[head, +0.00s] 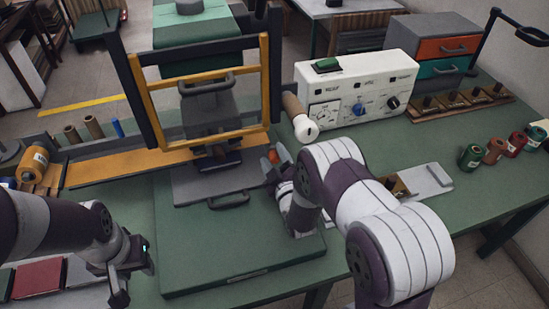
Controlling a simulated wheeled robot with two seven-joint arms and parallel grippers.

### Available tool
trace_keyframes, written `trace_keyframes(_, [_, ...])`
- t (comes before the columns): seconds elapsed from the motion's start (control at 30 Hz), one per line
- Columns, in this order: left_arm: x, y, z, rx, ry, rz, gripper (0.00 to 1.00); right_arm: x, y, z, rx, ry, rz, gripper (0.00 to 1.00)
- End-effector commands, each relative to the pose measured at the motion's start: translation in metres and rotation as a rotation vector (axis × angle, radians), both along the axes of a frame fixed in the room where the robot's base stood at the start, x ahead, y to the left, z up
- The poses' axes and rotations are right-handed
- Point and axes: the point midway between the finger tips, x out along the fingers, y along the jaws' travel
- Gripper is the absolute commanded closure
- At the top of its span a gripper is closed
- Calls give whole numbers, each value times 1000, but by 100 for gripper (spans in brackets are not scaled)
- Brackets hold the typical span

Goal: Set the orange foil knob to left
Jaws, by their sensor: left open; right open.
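A small orange knob (273,156) shows at the right side of the grey press plate, beneath the press. It is partly covered by my gripper, so its setting cannot be read. My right gripper (277,165) is open, with its fingertips at the orange knob; I cannot tell whether they touch it. My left gripper (125,283) is open and empty at the lower left, over the table's near edge.
The press (208,110) has an upright yellow frame (267,85). A white control box (353,92) with several dials stands behind right. Spools (471,157) stand at right. The green board's front (240,255) is clear.

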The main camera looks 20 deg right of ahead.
Motion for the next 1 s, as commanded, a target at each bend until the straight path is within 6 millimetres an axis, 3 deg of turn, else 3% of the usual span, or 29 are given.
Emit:
trace_keyframes(0.07, [0, 0, 0, 0, 0, 0, 60, 0, 0, 0, 0, 0, 0, 48])
trace_keyframes(0.2, [0, 0, 0, 0, 0, 0, 60, 0, 0, 0, 0, 0, 0, 94])
trace_keyframes(0.23, [0, 0, 0, 0, 0, 0, 60, 0, 0, 0, 0, 0, 0, 100])
trace_keyframes(0.37, [0, 0, 0, 0, 0, 0, 60, -1, 1, 0, 0, 1, 1, 100])
trace_keyframes(0.47, [0, 0, -3, 0, 0, 0, 60, 0, 13, -1, 0, 0, 4, 100])
trace_keyframes(0.7, [0, 0, -12, 0, 0, 0, 60, -2, 68, -2, -1, -1, 6, 100])
trace_keyframes(0.8, [0, 0, -14, 0, 0, 0, 60, -3, 83, -1, 0, 0, 4, 100])
trace_keyframes(1.0, [0, 0, -14, 0, 0, 0, 60, -4, 90, -1, 0, 1, 1, 100])
